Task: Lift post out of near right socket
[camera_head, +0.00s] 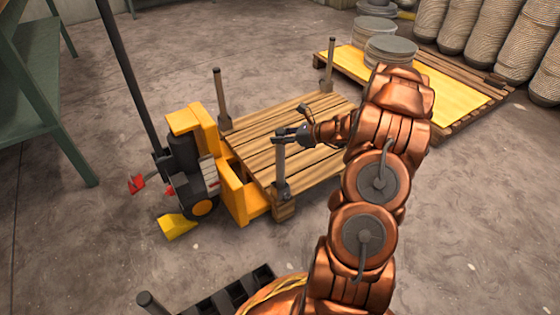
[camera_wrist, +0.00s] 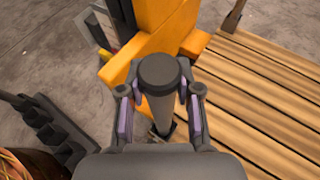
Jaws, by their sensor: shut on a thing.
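A grey post (camera_head: 280,160) with a dark round cap stands upright at the pallet corner nearest me in the head view. My gripper (camera_head: 286,137) is shut on it near its top. In the wrist view the post (camera_wrist: 161,108) is between the two fingers of my gripper (camera_wrist: 158,98), seen from above. Its lower end meets the dark socket (camera_head: 286,194) at the corner of the wooden pallet (camera_head: 262,150). I cannot tell whether the post is fully seated. My arm hides the pallet's right part.
Other posts stand at the pallet's left corner (camera_head: 221,100) and far corner (camera_head: 329,68). A yellow pallet truck (camera_head: 236,190) is against its left side. A dark slotted rack (camera_head: 232,290) is in front. Another pallet (camera_head: 455,95) carries stacked grey discs (camera_head: 390,50).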

